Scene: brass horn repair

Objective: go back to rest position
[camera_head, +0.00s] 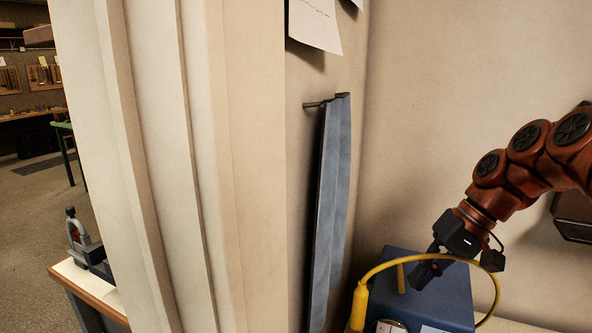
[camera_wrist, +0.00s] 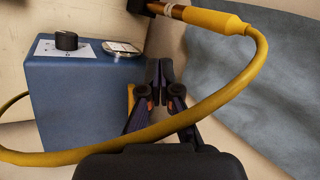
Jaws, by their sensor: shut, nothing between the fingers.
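My gripper (camera_head: 422,276) is low at the right in the head view, fingers pointing down and left, by the blue box (camera_head: 447,293). In the wrist view my gripper (camera_wrist: 160,70) is shut and empty, its fingertips beside the right edge of the blue box (camera_wrist: 82,108). A yellow cable (camera_wrist: 262,62) loops across the wrist view in front of the fingers. In the head view the yellow cable (camera_head: 497,292) arches around my gripper; whether it touches is unclear. Its thick yellow handle (camera_head: 359,307) stands at the box's left, and the handle (camera_wrist: 208,20) with a copper-coloured end shows in the wrist view.
A black knob (camera_wrist: 66,41) and a round dial (camera_wrist: 122,48) sit on the box. A blue-grey cloth (camera_head: 331,215) hangs from a wall hook. A pale wall corner (camera_head: 150,160) stands at centre left. Beyond it are a bench (camera_head: 92,290) and open floor (camera_head: 35,220).

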